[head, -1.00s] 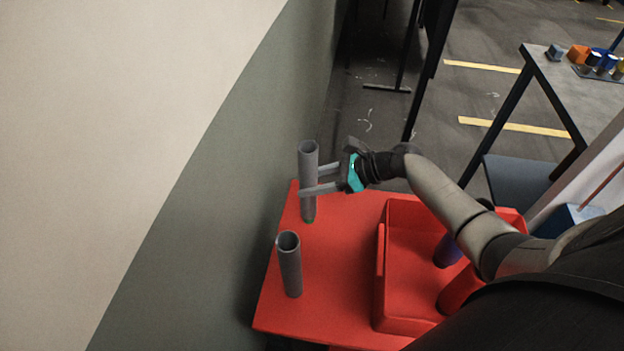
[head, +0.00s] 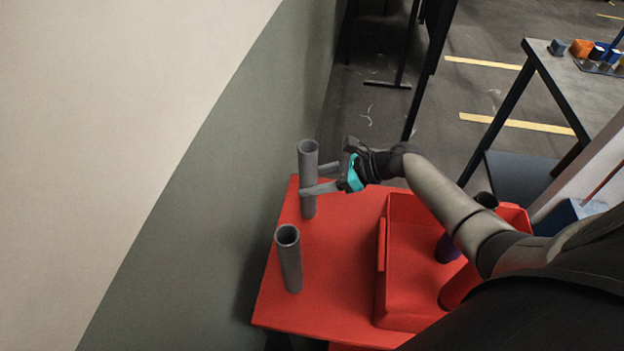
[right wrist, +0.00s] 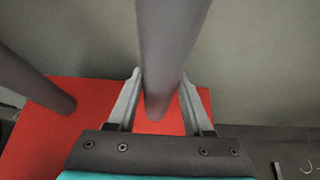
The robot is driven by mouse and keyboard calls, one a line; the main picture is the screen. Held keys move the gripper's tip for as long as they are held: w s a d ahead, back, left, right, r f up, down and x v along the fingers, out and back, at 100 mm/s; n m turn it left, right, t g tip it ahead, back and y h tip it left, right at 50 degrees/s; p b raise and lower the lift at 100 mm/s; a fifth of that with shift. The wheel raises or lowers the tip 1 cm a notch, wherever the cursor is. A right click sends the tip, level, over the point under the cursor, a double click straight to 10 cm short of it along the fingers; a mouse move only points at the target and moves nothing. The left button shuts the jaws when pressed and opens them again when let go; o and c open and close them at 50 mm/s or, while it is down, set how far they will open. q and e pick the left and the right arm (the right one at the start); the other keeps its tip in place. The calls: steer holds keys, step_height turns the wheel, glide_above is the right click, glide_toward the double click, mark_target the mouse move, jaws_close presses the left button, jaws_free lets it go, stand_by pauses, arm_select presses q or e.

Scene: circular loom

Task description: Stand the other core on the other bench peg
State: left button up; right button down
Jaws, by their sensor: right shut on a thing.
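A grey tubular core (head: 308,152) stands upright at the far left of the red bench (head: 338,275). My right gripper (head: 309,180) is shut on it, reaching in from the right with one finger on each side. In the right wrist view the same core (right wrist: 170,50) passes between the fingers (right wrist: 158,100). Its lower end appears at the bench top; any peg under it is hidden, so I cannot tell if it is seated. The other core (head: 289,262) stands upright nearer the front left; it also shows in the right wrist view (right wrist: 35,82). My left gripper is out of view.
A wall (head: 225,190) runs close along the left. A grey table (head: 585,88) with small coloured things stands at the far right.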

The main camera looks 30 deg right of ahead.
steer(key=shift+c, duration=1.1)
jaws_free()
steer(key=p+v, duration=0.2)
steer(key=v, duration=1.3)
steer(key=shift+p, duration=0.4)
steer(key=shift+d, duration=0.15)
